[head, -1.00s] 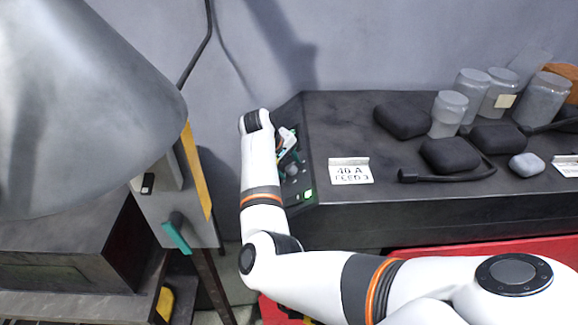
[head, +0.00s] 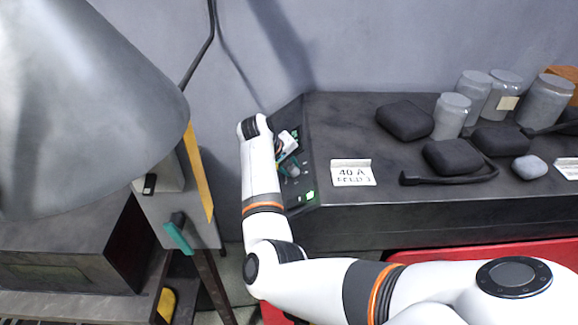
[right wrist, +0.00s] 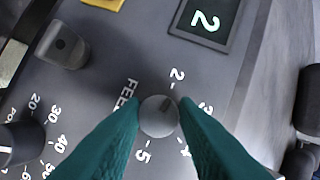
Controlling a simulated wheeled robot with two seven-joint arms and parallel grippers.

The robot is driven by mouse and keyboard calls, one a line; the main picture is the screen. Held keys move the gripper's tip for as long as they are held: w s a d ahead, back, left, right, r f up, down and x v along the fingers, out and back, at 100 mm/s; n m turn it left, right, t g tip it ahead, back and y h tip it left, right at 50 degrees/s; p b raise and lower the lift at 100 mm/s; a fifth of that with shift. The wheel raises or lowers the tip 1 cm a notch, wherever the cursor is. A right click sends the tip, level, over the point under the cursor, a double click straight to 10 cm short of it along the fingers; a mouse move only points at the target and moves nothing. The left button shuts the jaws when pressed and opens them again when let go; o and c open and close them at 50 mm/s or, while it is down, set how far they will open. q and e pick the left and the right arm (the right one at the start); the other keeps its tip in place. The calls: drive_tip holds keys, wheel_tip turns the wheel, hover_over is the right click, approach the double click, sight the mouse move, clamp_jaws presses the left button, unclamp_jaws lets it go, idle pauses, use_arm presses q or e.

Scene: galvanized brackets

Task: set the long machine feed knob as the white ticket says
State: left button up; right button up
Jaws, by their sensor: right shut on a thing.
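The feed knob (right wrist: 158,116) is a small round grey knob on the dark sloping panel (right wrist: 105,85) of the long machine. My right gripper (right wrist: 159,118) has its teal fingers closed on both sides of it. The knob's dark mark points up and right, between the printed 2 and 3. A lit display (right wrist: 205,20) above reads 2. In the head view my right gripper (head: 285,155) is small at the panel, and the knob is hard to make out there. The white ticket (head: 352,173) stands on the machine top and reads 40 A, with FEED 3 below, less clear.
Another knob (right wrist: 62,46) and a dial numbered 20 to 50 (right wrist: 15,145) sit left of the feed knob. Black cases (head: 404,120), grey jars (head: 450,115) and a cable lie on the machine top.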

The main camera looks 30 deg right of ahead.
drive_tip(key=shift+f+m+h+b, duration=0.2)
drive_tip(key=shift+m+h+b, duration=0.15)
drive_tip(key=shift+m, duration=0.55)
drive_tip(key=m+h+b, duration=0.1)
drive_tip(key=m, duration=0.1)
drive_tip(key=shift+a+f+m+b, duration=0.1)
drive_tip(key=shift+f+m+b, duration=0.05)
drive_tip(key=shift+m+b, duration=0.15)
drive_tip(key=m+h+b, duration=0.1)
drive_tip(key=m+b, duration=0.2)
drive_tip(key=shift+a, duration=0.1)
drive_tip(key=shift+m+g+h+b, duration=0.45)
drive_tip(key=shift+m+g+b, duration=0.15)
drive_tip(key=shift+m+b, duration=0.45)
drive_tip(key=o, duration=1)
drive_tip(key=shift+c, duration=0.2)
drive_tip(key=shift+r, duration=0.3)
